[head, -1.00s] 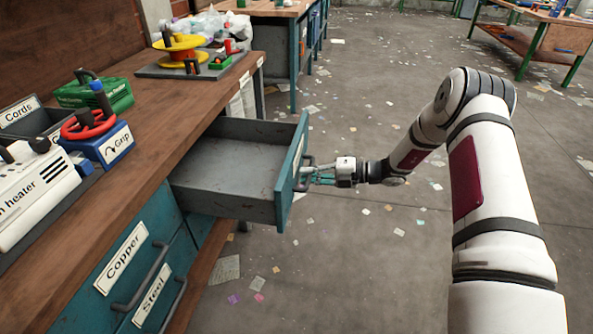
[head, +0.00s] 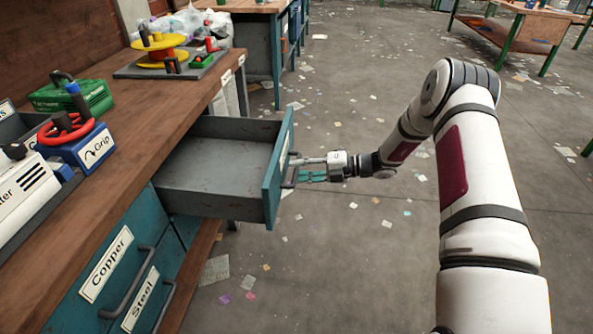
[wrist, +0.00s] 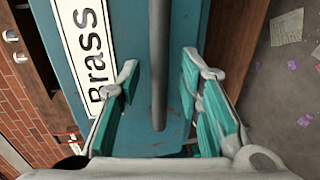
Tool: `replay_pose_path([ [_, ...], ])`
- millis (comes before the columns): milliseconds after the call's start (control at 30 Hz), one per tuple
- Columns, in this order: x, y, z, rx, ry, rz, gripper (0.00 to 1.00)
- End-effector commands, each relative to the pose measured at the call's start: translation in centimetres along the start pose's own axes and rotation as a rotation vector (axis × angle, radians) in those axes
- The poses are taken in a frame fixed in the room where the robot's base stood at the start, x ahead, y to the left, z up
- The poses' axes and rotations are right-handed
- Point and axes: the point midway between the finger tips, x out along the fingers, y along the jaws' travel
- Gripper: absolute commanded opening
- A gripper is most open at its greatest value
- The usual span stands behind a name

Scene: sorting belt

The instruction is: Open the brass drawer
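The brass drawer (head: 278,172) is pulled well out of the teal bench, and its grey inside is empty. Its front fills much of the wrist view (wrist: 130,20), with the "Brass" label (wrist: 88,45) left of the bar handle (wrist: 159,70). The handle also shows at the drawer front in the head view (head: 291,174). My gripper (head: 302,169) is at the handle. In the wrist view its teal-padded fingers (wrist: 158,100) stand apart on either side of the bar, with gaps on both sides.
Closed drawers labelled Copper (head: 106,264) and Steel (head: 140,298) sit nearer in the same bench. Tools and a yellow spool (head: 160,48) stand on the wooden bench top (head: 130,140). The floor (head: 370,260) on the right is open, with scattered paper scraps.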

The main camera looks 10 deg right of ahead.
Motion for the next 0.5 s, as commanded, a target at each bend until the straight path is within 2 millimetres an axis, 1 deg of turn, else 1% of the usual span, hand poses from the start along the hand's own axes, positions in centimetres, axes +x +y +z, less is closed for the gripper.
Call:
replay_pose_path([
  [33, -1.0, 0.0, 0.1, 0.001, -0.005, 0.0, 0.33],
  [300, -6.5, 0.0, 0.1, -0.001, -0.004, 0.0, 0.33],
  [400, -8.2, 0.0, 0.1, 0.0, -0.004, 0.0, 0.33],
  [500, -9.5, 0.0, 0.1, 0.0, -0.003, 0.0, 0.33],
])
